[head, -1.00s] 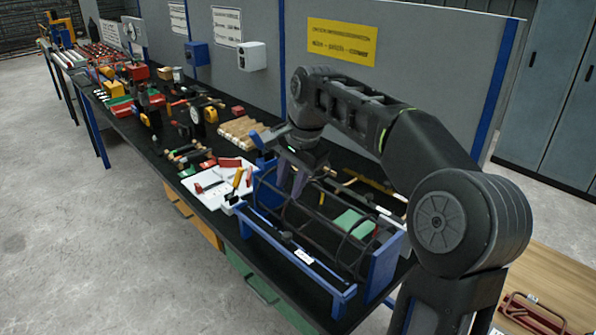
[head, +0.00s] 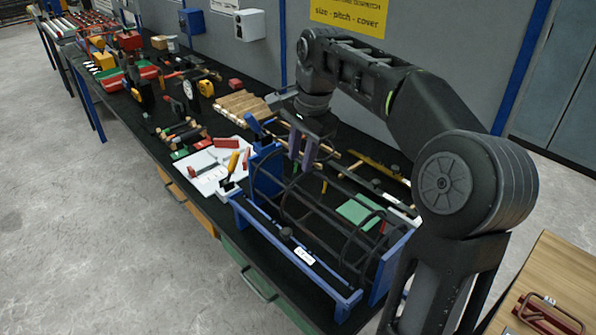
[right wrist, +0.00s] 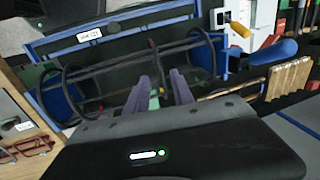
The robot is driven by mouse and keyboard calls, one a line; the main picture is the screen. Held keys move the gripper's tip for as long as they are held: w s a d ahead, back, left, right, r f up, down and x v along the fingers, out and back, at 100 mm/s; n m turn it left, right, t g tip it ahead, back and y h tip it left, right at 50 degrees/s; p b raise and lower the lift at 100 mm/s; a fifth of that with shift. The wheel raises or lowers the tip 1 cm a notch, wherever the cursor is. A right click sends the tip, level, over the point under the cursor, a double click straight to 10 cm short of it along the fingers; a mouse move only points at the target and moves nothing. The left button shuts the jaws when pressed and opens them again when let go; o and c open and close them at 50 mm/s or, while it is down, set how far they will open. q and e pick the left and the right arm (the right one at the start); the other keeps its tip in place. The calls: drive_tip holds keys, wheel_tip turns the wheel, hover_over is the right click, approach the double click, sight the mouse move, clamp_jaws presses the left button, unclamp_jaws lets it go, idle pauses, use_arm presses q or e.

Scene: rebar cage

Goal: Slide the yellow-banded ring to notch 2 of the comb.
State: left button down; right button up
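The black rebar cage (head: 312,212) lies in a blue stand with an upright plate at each end. Its dark rings show in the head view and in the right wrist view (right wrist: 75,88). A small yellow mark (head: 324,186) shows near the cage middle; I cannot tell if it is the ring's band. I cannot make out the comb's notches. My right gripper (head: 302,158) is over the left part of the cage, its purple fingers apart. The right wrist view also shows the fingers (right wrist: 160,84) apart, with no object clearly held. My left gripper is out of view.
The stand's blue front rail (head: 325,278) carries a white label. A white tray (head: 208,178) with small tools lies left of the stand. Wooden pieces (head: 243,105) lie behind it. A green pad (head: 358,210) shows behind the cage. The wall panel stands behind the bench.

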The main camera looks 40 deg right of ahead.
sight(297, 179)
drive_tip(key=f, duration=0.2)
drive_tip(key=w+f, duration=0.1)
drive_tip(key=f, duration=0.2)
drive_tip(key=shift+f+p, duration=0.25)
drive_tip(key=shift+p, duration=0.05)
clamp_jaws()
idle(1.1)
